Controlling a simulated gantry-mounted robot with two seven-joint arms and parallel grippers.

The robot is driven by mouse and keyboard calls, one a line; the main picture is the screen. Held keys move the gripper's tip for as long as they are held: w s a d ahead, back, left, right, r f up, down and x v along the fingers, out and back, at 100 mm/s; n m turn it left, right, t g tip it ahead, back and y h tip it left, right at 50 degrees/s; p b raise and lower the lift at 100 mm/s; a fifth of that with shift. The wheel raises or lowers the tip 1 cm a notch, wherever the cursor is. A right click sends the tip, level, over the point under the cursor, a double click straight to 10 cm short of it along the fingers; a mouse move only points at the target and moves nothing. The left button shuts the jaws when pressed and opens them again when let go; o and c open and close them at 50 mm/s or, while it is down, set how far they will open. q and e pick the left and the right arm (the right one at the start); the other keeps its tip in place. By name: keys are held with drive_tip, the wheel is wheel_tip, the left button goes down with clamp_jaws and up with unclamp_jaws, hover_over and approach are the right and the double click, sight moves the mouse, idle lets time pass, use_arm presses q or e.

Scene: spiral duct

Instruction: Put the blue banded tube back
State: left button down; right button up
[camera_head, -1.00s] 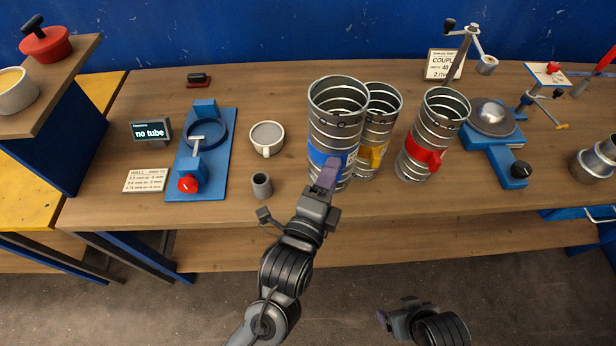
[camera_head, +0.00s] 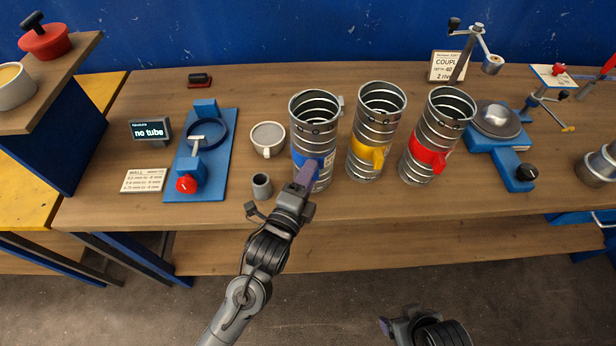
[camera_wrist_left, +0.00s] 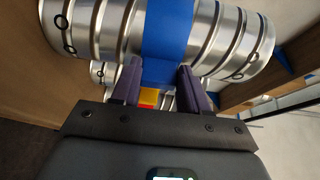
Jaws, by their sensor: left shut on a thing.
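The blue banded tube (camera_head: 313,126) is a ribbed metal cylinder. It is upright at the left end of a row of three tubes, near the front of the bench. My left gripper (camera_head: 305,174) is shut on it at the blue band, from the front. In the left wrist view the two purple fingers (camera_wrist_left: 158,88) are at the blue band (camera_wrist_left: 166,40). I cannot tell whether its base touches the bench. The yellow banded tube (camera_head: 374,118) stands to its right, with a gap. My right gripper (camera_head: 386,326) is low, away from the bench, mostly hidden.
The red banded tube (camera_head: 435,134) stands right of the yellow one. A grey cup (camera_head: 262,186) and a white mug (camera_head: 267,138) are close left of the blue tube. A blue fixture (camera_head: 202,150) and a "no tube" display (camera_head: 150,131) are farther left.

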idle(0.3)
use_arm(q)
drive_tip(key=shift+f, duration=0.1)
drive_tip(key=c, duration=0.6)
unclamp_jaws()
drive_tip(key=shift+o, duration=0.2)
